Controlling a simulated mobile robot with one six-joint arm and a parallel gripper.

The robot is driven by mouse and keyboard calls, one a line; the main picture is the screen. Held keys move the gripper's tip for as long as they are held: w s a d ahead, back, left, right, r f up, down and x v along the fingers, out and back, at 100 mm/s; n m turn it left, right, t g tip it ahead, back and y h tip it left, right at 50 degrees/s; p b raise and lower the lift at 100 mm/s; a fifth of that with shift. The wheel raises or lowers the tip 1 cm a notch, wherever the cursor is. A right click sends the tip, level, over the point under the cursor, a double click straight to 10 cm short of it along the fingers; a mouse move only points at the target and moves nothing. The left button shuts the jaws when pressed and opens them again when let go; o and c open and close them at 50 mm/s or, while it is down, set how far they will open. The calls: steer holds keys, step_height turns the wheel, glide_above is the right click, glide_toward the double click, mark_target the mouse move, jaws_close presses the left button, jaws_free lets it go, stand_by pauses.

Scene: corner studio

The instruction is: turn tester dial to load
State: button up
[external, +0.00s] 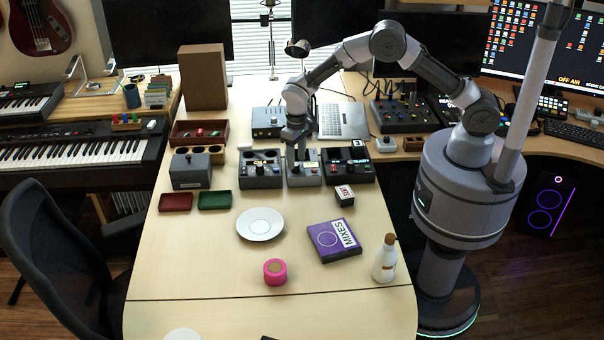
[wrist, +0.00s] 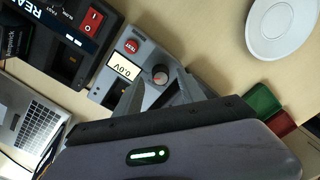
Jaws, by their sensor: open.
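The tester (wrist: 122,72) is a small grey box with a lit display reading 0.0V, a red TEST button and a round dial (wrist: 160,74). The dial has a grey rim and a reddish middle; I cannot read its setting. In the external view the tester (external: 304,181) stands in the row of devices on the light wooden table. My gripper (external: 303,152) points down over it. In the wrist view my open gripper (wrist: 160,92) has its fingers just below the dial in the picture; I cannot tell if they touch it.
A grey two-cup device (external: 260,181) stands left of the tester and a black device with a red switch (external: 348,172) stands right. In front are a white plate (external: 260,224), a purple box (external: 334,238) and red and green trays (external: 214,200).

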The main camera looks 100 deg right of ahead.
mark_target(297, 164)
step_height(297, 164, down, 3)
steer(key=shift+r, duration=0.15)
jaws_close()
steer(key=shift+r+n, duration=0.15)
steer(key=shift+n, duration=0.45)
jaws_free()
step_height(297, 164, up, 17)
steer(key=p, duration=0.6)
steer(key=shift+d, duration=0.15)
